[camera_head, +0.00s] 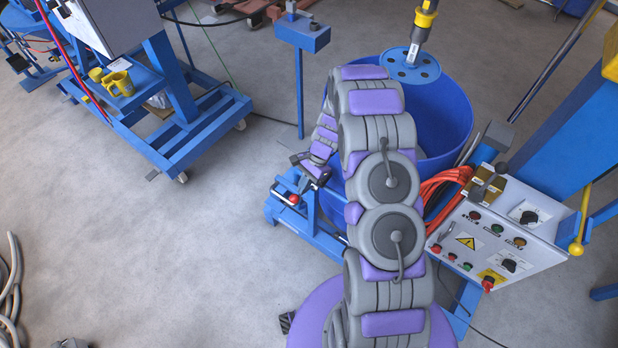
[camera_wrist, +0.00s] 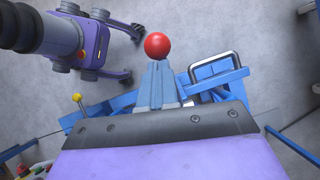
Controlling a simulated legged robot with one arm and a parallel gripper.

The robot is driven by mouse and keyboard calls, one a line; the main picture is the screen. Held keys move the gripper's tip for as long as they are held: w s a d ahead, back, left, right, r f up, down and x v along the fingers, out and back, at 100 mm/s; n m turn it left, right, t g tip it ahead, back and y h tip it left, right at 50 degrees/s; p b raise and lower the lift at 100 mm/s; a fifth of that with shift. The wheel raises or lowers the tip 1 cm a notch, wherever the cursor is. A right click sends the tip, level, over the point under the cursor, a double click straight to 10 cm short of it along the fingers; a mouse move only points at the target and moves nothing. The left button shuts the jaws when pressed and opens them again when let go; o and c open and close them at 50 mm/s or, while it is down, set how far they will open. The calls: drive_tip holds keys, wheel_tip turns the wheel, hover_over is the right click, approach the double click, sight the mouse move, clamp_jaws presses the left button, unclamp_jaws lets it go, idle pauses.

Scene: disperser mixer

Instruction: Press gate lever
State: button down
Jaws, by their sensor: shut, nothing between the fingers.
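A lever with a red ball knob (camera_wrist: 158,45) shows in the wrist view just past my fingertips. My gripper (camera_wrist: 157,68) is shut and empty, its two grey-blue fingers together and pointing at the ball. Whether the tips touch the ball I cannot tell. In the head view the red knob (camera_head: 293,199) sits on the blue frame at the left foot of the blue tub, and my gripper (camera_head: 298,185) is right beside it, small and partly hidden by my own arm. The lever's shaft is hidden behind my fingers in the wrist view.
A metal loop handle (camera_wrist: 215,65) stands right of the knob. The large blue tub (camera_head: 450,115) is behind my arm. A control panel (camera_head: 490,240) with buttons and orange hoses is at the right. A blue wheeled frame (camera_head: 190,135) stands at upper left.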

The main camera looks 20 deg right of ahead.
drive_tip(key=shift+a+f, duration=0.1)
drive_tip(key=shift+a, duration=0.2)
drive_tip(key=shift+s+a, duration=0.1)
drive_tip(key=shift+s, duration=0.05)
